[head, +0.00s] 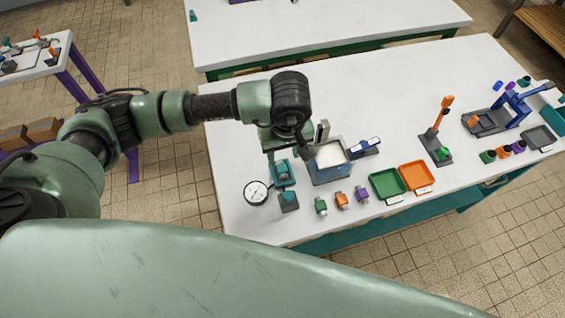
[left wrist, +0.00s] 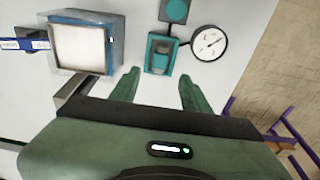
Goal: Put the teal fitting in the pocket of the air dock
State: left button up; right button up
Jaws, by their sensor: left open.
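In the head view this teal block (head: 281,170) is just below my left gripper. I take the grey frame, the gauge (head: 256,192) and the teal-topped dark block (head: 288,198) as the air dock. I cannot tell how deep the teal block sits. My left gripper (left wrist: 158,76) is open, its two green fingers spread at the block's near end with nothing between them. My right gripper is not in view.
A blue box with a white inside (head: 331,165) stands close beside the gripper. Small green (head: 320,206), orange (head: 342,200) and purple (head: 361,194) fittings stand near the front edge. Green (head: 387,184) and orange (head: 416,176) trays lie to the right.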

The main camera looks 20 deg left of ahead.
pick_arm(q)
jog(key=shift+s+d+r+b, duration=0.1)
jog(key=shift+s+r+b, duration=0.1)
jog(key=shift+r, duration=0.7)
jog(key=shift+s+d+r+b, duration=0.1)
jog(key=shift+r+b, duration=0.05)
jog(key=shift+r, duration=0.75)
